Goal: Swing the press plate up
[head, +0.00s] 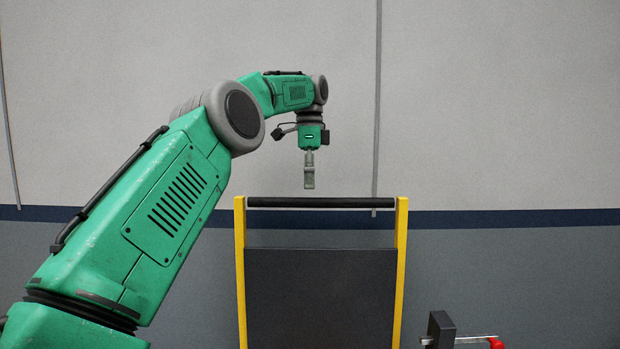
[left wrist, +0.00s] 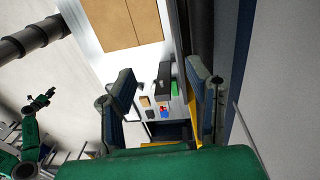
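A dark flat panel (head: 321,300) hangs or stands between two yellow uprights in the head view; it looks like the press plate, but its hinge does not show. A black bar (head: 320,202) spans the tops of the uprights. My left gripper (head: 309,184) points down just above the bar, a little left of its middle, apart from it. In the left wrist view my left gripper (left wrist: 160,78) has its two fingers wide apart with nothing held between them. A green arm with a small dark gripper (left wrist: 42,99), apparently my right, shows at the left there; its fingers are too small to judge.
A dark block (head: 441,329) and a red-ended metal rod (head: 496,342) sit low right of the frame. The left wrist view shows a surface with a black box (left wrist: 164,75), a green block (left wrist: 175,88) and small items. A plain wall (head: 500,120) stands behind.

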